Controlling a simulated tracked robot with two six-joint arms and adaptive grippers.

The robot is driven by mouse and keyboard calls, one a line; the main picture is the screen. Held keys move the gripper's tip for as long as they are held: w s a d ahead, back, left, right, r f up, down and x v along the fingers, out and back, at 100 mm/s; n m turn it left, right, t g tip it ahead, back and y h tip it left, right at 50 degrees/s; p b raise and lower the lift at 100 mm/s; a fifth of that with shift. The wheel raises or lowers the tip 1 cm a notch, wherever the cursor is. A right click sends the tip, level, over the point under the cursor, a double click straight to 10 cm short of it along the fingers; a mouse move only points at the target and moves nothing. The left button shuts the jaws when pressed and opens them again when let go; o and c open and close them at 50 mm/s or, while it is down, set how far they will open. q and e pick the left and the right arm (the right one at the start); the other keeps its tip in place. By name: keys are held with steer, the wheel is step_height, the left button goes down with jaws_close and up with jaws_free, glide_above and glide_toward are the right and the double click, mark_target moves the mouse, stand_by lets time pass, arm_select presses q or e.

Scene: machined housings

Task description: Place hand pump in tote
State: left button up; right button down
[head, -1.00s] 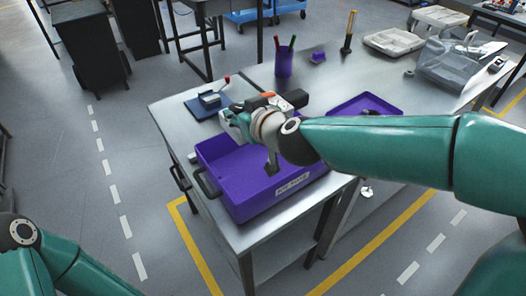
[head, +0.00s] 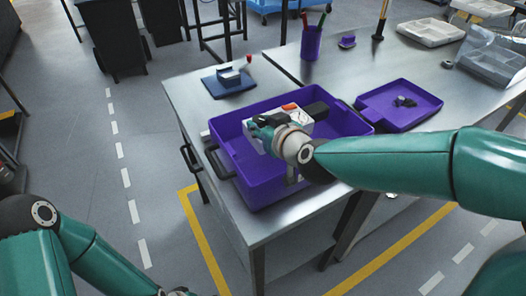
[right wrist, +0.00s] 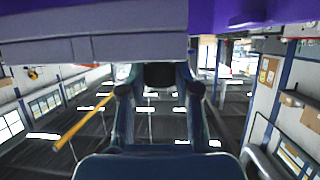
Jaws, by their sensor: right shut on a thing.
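The hand pump (head: 306,118) has a pale body with an orange part on top and a black end. It is over the inside of the purple tote (head: 250,110), within its walls as seen in the head view. I cannot tell whether it touches the tote floor. My right gripper (head: 265,127) is shut on the pump, its fingers partly hidden by my wrist. In the right wrist view, a grey bar-like body (right wrist: 110,48) lies across the fingertips, with purple behind it. My left arm is at lower left; its gripper is out of view.
A shallow purple tray (head: 385,118) with small dark parts stands right of the tote. A blue-based fixture with a red knob (head: 228,78) sits behind it. A purple pen cup (head: 311,42) is farther back. A black handle (head: 218,163) sticks out at the tote's left side.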

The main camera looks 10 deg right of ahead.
steer(key=shift+f+b, duration=0.9)
steer(key=shift+f, duration=1.55)
steer(key=shift+f, duration=0.15)
steer(key=shift+f+b, duration=0.5)
steer(key=shift+b, duration=0.1)
steer(key=c, duration=0.8)
jaws_free()
